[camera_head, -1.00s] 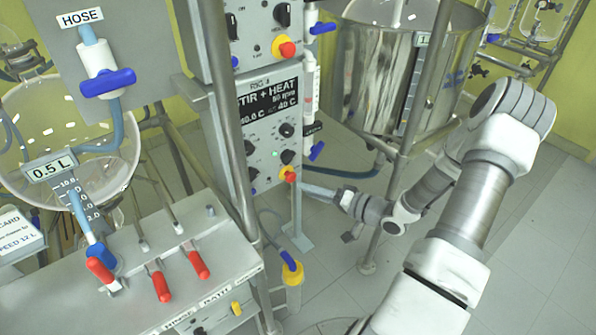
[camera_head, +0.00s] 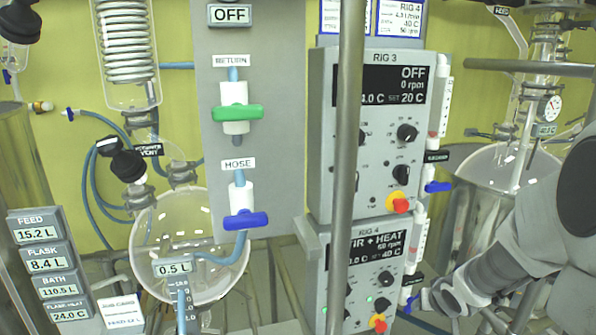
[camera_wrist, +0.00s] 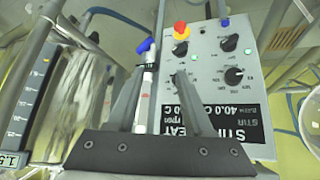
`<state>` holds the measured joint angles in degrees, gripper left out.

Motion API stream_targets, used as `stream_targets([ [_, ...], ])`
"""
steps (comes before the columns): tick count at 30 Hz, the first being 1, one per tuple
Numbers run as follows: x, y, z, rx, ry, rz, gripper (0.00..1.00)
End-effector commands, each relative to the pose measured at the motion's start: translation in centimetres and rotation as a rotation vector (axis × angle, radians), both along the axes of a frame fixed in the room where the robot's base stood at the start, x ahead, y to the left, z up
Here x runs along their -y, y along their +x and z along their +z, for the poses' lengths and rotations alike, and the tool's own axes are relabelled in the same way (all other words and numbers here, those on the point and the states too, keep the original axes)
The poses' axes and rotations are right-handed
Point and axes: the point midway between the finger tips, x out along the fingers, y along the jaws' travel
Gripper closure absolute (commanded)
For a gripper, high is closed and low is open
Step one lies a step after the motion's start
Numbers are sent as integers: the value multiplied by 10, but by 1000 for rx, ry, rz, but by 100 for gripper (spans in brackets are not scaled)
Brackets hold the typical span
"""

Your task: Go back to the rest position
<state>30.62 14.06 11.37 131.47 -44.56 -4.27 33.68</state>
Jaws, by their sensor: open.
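My arm (camera_head: 530,250) reaches in from the right edge of the head view, in front of the glass vessel at the right. Its wrist end (camera_head: 450,298) is low, beside the lower control box marked RIG 4 (camera_head: 372,270). The fingertips are hard to make out there. In the wrist view, my gripper (camera_wrist: 161,82) shows two dark fingers standing apart with nothing held between them. The control box face (camera_wrist: 222,75), with black knobs and a red and yellow button, is ahead of the fingers and upside down.
A metal pole (camera_head: 346,150) stands before the RIG 3 box (camera_head: 385,140). A grey panel (camera_head: 265,120) carries green and blue valves. A round glass flask (camera_head: 180,240) is at left. A steel vessel with a scale (camera_wrist: 45,95) is close at left in the wrist view.

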Motion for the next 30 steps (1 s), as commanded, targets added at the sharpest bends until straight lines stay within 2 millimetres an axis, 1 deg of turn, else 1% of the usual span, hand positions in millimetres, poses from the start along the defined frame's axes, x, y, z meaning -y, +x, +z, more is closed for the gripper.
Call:
stream_targets([
  [1, -7, -7, 24, -15, -41, -5, 49],
  [3, -16, -21, 46, -51, -83, -19, 49],
  [5, -24, -35, 64, -80, -110, -31, 49],
  [6, -30, -45, 75, -101, -122, -34, 49],
  [8, -42, -62, 91, -133, -133, -37, 49],
  [9, -50, -74, 102, -155, -136, -37, 49],
  [11, -63, -93, 115, -189, -133, -31, 49],
  [12, -72, -106, 123, -212, -127, -24, 49],
  [18, -118, -174, 161, -296, -58, 48, 49],
  [21, -130, -197, 180, -277, -23, 86, 49],
  [25, -138, -215, 200, -224, 10, 122, 49],
  [27, -141, -222, 207, -201, 23, 137, 49],
  [30, -144, -228, 212, -181, 37, 152, 49],
])
